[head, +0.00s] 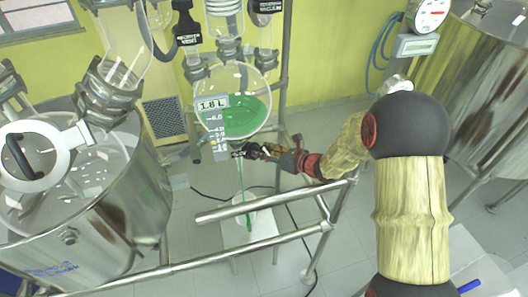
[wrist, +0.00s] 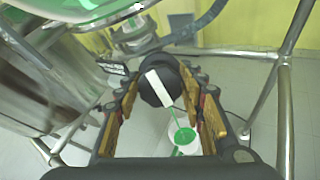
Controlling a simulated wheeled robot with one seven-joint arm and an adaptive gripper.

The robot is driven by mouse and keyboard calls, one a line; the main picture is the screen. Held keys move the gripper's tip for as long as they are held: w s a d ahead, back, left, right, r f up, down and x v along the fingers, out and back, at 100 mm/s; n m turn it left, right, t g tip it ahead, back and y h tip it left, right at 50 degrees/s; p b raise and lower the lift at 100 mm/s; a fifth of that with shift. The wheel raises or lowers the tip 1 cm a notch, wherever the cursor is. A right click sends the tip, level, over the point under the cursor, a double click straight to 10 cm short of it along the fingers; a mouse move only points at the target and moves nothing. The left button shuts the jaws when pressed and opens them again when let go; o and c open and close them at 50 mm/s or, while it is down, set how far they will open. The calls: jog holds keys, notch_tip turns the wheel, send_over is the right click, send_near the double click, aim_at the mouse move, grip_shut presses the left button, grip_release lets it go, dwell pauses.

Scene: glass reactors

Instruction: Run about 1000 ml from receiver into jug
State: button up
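The receiver (head: 258,88) is a round glass vessel holding green liquid, with a printed scale and a tag reading 1.8 L. Below it is a black outlet valve knob with a white bar (wrist: 160,88). My gripper (head: 246,151) is at this valve; in the wrist view its fingers (wrist: 161,84) lie on both sides of the knob and appear shut on it. A thin green stream runs down from the outlet into the jug (head: 250,219). The jug also shows in the wrist view (wrist: 196,146), with green liquid inside; its level cannot be read.
The jug stands on a white platform (head: 262,236) on the floor. Metal frame rails (head: 262,243) cross in front of it. A large steel vessel (head: 85,225) stands at left and another (head: 465,85) at right. A dark cable lies on the floor.

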jog(key=c, duration=0.6)
jog(key=shift+c, duration=0.4)
jog(key=shift+m, duration=0.4)
jog(key=shift+m+b, duration=0.55)
jog(key=shift+m, duration=0.05)
jog(key=m, duration=0.3)
jog(key=shift+m+h+b, duration=0.35)
jog(key=shift+m+h, duration=0.05)
jog(key=m+h+p, duration=0.1)
jog(key=m, duration=0.4)
jog(key=shift+r+m+p, duration=0.15)
jog(key=shift+m+p, duration=0.25)
jog(key=m+p, duration=0.5)
jog(key=m, duration=0.1)
jog(key=shift+h, duration=0.4)
jog(key=m+g+p, duration=0.1)
jog(key=m+p, duration=0.3)
jog(key=p, duration=0.1)
jog(key=shift+m, duration=0.3)
jog(key=shift+m+p, duration=0.6)
jog(key=shift+p, duration=0.1)
